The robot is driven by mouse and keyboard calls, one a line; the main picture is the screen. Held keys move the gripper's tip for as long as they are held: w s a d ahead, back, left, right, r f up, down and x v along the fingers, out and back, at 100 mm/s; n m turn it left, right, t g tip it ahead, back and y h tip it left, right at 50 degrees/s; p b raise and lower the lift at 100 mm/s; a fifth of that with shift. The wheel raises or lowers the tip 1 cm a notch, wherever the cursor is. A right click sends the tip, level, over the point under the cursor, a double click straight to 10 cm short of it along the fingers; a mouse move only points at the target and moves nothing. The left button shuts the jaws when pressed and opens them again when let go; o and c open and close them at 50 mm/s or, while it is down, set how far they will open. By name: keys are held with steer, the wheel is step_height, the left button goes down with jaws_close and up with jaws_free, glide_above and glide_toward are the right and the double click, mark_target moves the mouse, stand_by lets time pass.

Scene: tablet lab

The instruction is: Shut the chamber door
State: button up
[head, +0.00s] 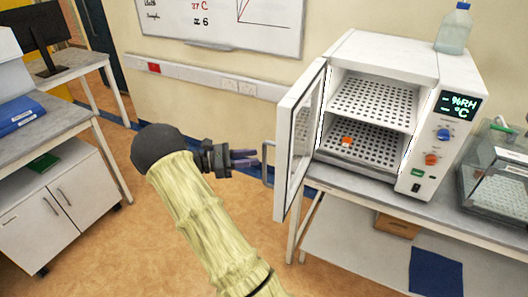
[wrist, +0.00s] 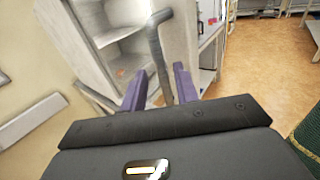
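The white chamber (head: 375,110) stands on a bench with its glass-paned door (head: 299,140) swung open to the left. The door carries a grey bar handle (head: 268,165) on its outer side. My gripper (head: 250,158) is left of the handle, its purple fingertips pointing at it. In the wrist view my gripper (wrist: 158,88) is open, and the grey handle (wrist: 159,50) shows between the two purple fingers. I cannot tell whether either finger touches it. The chamber's perforated shelves are exposed, and a small orange item (head: 347,140) lies on the lower one.
A clear bottle (head: 454,30) stands on the chamber top. A glass-sided box (head: 497,170) is right of the chamber on the bench (head: 375,190). A side bench with blue binders (head: 18,115) stands at left. The floor between is clear.

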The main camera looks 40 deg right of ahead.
steer(key=p+x, duration=0.1)
steer(key=x, duration=0.3)
steer(key=shift+s+d, duration=0.2)
steer(key=shift+d, duration=0.15)
steer(key=shift+c, duration=0.4)
jaws_close()
